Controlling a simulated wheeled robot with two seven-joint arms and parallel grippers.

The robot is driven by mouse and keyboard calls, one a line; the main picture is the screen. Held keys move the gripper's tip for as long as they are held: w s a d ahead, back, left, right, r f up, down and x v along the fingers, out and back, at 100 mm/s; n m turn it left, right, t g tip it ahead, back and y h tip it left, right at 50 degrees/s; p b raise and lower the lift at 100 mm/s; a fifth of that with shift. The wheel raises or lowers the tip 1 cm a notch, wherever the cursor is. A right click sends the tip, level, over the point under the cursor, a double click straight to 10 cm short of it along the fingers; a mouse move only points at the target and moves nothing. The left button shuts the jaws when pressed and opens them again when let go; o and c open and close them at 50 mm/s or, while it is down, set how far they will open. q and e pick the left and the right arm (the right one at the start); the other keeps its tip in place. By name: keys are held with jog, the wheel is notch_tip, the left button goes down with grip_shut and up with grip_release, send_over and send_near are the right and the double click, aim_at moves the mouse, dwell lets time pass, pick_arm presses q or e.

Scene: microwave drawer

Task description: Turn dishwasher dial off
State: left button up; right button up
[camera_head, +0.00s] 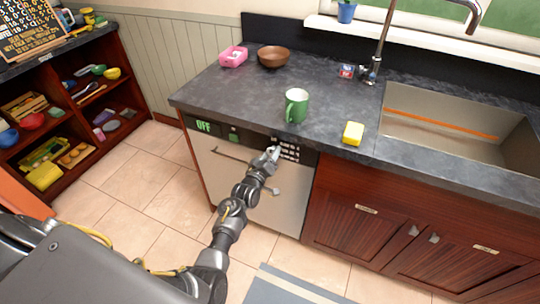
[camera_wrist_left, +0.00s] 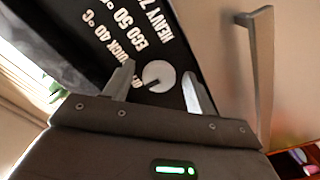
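The dishwasher (camera_head: 262,203) stands under the counter with a steel front and a black control strip. A green OFF display (camera_head: 204,126) is lit at the strip's left end. My left gripper (camera_head: 275,152) is at the strip's right part, hiding the dial in the head view. In the left wrist view the round grey dial (camera_wrist_left: 158,75) with a pointer line lies between the two open fingers of my left gripper (camera_wrist_left: 160,88). Labels such as HEAVY, ECO 50 and QUICK 40 are beside it. I cannot tell whether the fingers touch it. My right gripper is not in view.
The dishwasher handle (camera_wrist_left: 262,75) is to the right in the wrist view. The sink (camera_head: 455,118) is at right.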

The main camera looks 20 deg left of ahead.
pick_arm(q)
jog(key=s, duration=1.1)
jog(key=shift+b, duration=0.35)
jog(key=shift+w, duration=0.1)
jog(key=s+d+f+m+g, duration=0.25)
jog(key=s+f, duration=0.25)
jog(key=f, duration=0.5)
jog(key=s+d+f+m+g+h, duration=0.15)
jog(key=s+f+g, duration=0.3)
jog(key=f, duration=0.55)
jog(key=s+d+f+m+g+y, duration=0.1)
jog(key=s+d+f+m+g, duration=0.3)
jog(key=f, duration=0.6)
jog(key=s+a+f+m+g, duration=0.1)
jog(key=s+f, duration=0.4)
jog(key=s, duration=0.7)
jog(key=s+a+f+m+g, duration=0.1)
jog(key=s+a+f+g, duration=0.2)
jog(key=s, duration=0.8)
jog(key=s+a+f+m+g, duration=0.1)
jog(key=s+a+f, duration=0.4)
jog(key=s, duration=0.7)
jog(key=shift+s+f+g+y, duration=0.35)
jog(key=shift+f+g+y, duration=0.15)
jog(key=shift+f, duration=0.3)
